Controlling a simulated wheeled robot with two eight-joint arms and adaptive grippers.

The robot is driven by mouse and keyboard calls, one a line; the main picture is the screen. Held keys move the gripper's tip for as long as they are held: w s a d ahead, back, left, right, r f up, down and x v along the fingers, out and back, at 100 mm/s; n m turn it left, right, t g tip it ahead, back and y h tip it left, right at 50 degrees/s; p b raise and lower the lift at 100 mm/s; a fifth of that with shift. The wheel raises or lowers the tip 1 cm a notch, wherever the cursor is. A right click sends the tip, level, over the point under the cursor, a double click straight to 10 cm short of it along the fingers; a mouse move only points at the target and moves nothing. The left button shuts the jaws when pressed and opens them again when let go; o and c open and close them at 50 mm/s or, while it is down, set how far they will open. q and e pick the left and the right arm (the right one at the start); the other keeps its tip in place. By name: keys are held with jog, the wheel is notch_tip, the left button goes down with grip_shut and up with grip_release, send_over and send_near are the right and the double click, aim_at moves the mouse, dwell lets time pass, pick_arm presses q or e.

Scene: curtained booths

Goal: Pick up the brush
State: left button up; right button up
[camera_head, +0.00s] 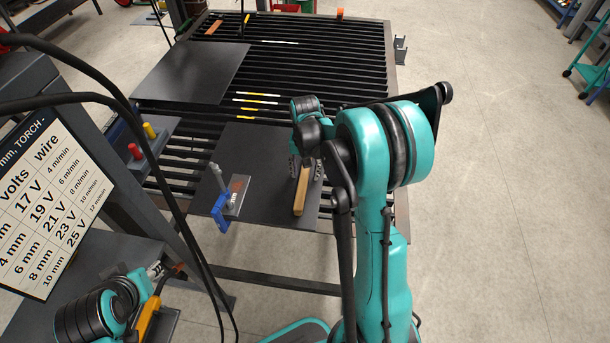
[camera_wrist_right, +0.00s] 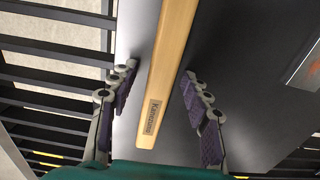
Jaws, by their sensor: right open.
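The brush (camera_head: 300,192) lies on a dark plate on the slatted table, and its light wooden handle runs toward the front edge. In the right wrist view the handle (camera_wrist_right: 168,60) bears a small dark label, and the bristles are not visible. My right gripper (camera_head: 306,170) is open above the plate. In the right wrist view its two fingers (camera_wrist_right: 157,82) stand on either side of the handle, with a gap on both sides. My left gripper (camera_head: 160,270) is low at the left, partly hidden, beside an orange-yellow object.
A blue clamp (camera_head: 220,210) and a small grey piece (camera_head: 238,194) sit at the plate's left edge. A larger dark plate (camera_head: 190,72) lies farther back. A sign with voltage figures (camera_head: 50,200) and black cables (camera_head: 150,150) stand at the left. Open floor lies right of the table.

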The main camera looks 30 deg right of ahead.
jog(key=shift+r, duration=0.1)
jog(key=shift+c, duration=0.6)
grip_shut()
